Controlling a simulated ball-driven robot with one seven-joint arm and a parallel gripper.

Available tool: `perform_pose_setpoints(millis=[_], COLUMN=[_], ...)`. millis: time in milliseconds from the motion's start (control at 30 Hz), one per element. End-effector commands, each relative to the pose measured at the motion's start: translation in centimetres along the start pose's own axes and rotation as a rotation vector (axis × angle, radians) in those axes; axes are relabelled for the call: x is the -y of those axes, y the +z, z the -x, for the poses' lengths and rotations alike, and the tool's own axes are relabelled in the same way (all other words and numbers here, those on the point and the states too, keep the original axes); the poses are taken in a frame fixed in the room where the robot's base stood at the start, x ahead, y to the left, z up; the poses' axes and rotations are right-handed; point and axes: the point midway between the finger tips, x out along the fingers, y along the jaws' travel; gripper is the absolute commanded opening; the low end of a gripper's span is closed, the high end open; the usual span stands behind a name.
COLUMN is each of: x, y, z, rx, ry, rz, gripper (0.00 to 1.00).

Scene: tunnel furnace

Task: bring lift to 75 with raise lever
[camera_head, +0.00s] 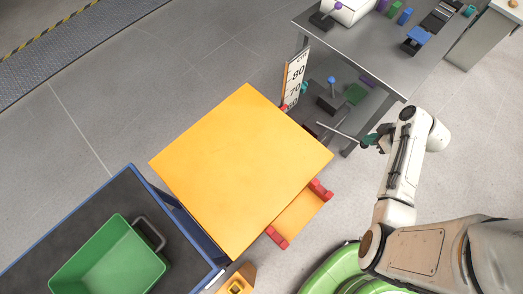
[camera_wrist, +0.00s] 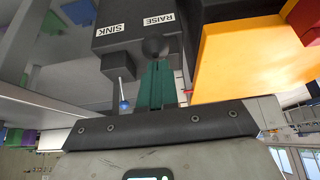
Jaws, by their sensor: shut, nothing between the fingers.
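The lift (camera_head: 240,165) is a wide orange platform in the middle of the head view. A white scale (camera_head: 295,75) stands at its far corner, with 80 and 70 readable and a lower mark partly hidden. A small red piece (camera_head: 284,107) shows near its lower end; I cannot tell the exact reading. In the wrist view a black control box (camera_wrist: 130,30) carries SINK and RAISE labels. A dark round part (camera_wrist: 155,47) sits beneath RAISE, just beyond my gripper (camera_wrist: 156,65). My gripper's green fingers are shut and empty; contact is unclear. A blue-knobbed lever (camera_wrist: 124,104) hangs on the SINK side.
A grey metal table (camera_head: 385,50) with several small coloured items stands at the upper right. A blue-edged cart (camera_head: 130,185) with a green bin (camera_head: 110,260) is at the lower left. Red blocks (camera_head: 320,190) edge the lift's near side. Open grey floor lies at the upper left.

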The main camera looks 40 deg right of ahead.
Motion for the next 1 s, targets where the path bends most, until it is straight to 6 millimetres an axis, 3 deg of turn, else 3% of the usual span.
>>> perform_pose_setpoints(millis=[200, 633, 1000], x=[-0.1, -0.1, -0.1], y=[1.5, 1.8, 3.3], z=[-0.8, -0.8, -2.4], rx=[0.003, 0.005, 0.005], ry=[0.003, 0.004, 0.004], rz=[-0.003, -0.005, -0.005], gripper=[0.0, 0.0, 0.0])
